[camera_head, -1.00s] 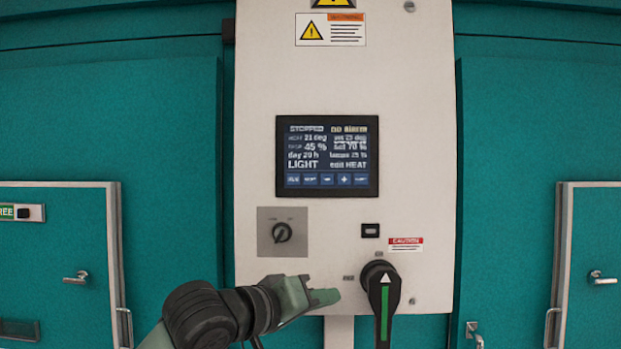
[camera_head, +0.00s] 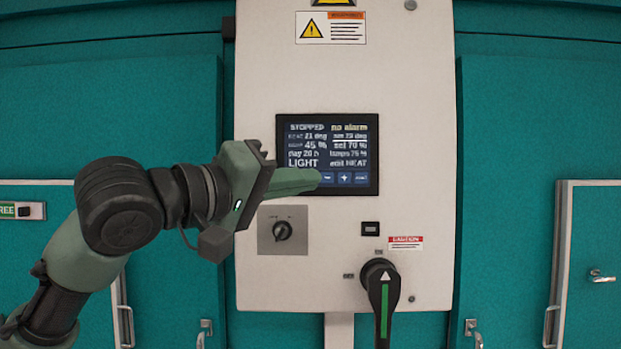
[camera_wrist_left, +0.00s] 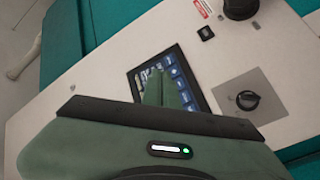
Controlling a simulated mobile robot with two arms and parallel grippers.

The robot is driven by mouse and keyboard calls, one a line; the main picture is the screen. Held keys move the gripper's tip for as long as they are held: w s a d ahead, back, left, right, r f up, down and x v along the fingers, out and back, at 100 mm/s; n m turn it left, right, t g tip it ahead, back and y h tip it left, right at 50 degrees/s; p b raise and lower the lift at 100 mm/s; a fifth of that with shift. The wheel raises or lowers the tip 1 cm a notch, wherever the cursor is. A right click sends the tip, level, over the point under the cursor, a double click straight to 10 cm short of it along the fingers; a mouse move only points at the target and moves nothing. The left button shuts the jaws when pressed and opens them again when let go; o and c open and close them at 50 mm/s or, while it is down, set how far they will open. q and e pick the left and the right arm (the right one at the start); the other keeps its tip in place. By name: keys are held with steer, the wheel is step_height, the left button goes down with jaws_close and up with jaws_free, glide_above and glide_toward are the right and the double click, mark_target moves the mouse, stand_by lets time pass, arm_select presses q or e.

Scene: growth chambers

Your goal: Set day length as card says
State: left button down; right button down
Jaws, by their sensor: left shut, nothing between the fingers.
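The control screen (camera_head: 327,150) is lit on the pale panel. It reads STOPPED, no alarm, LIGHT, and a day line that looks like 20 h, though the digits are blurred. A row of blue buttons runs along its bottom edge; the minus button (camera_head: 328,177) and plus button (camera_head: 344,177) show. My left gripper (camera_head: 318,178) is shut and empty, its tip over the button row beside the minus button, covering the buttons to the left. Touch cannot be told. The left wrist view also shows the screen (camera_wrist_left: 181,75) behind the fingers. No card is seen. My right gripper is out of view.
Below the screen are a small rotary switch (camera_head: 283,231), a black socket-like fitting (camera_head: 370,229) and a large black handle (camera_head: 382,298) that stands out from the panel (camera_head: 420,120). Teal chamber doors (camera_head: 590,260) flank the panel.

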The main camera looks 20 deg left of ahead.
arm_select(q)
steer(key=w+a+p, duration=0.2)
steer(key=w, duration=0.6)
steer(key=shift+a+p, duration=0.15)
steer(key=shift+p, duration=0.15)
stand_by(1.6)
steer(key=shift+w, duration=0.1)
steer(key=shift+w, duration=0.15)
steer(key=shift+w+a+p, duration=0.15)
steer(key=shift+w+p, duration=0.05)
steer(key=shift+p, duration=0.15)
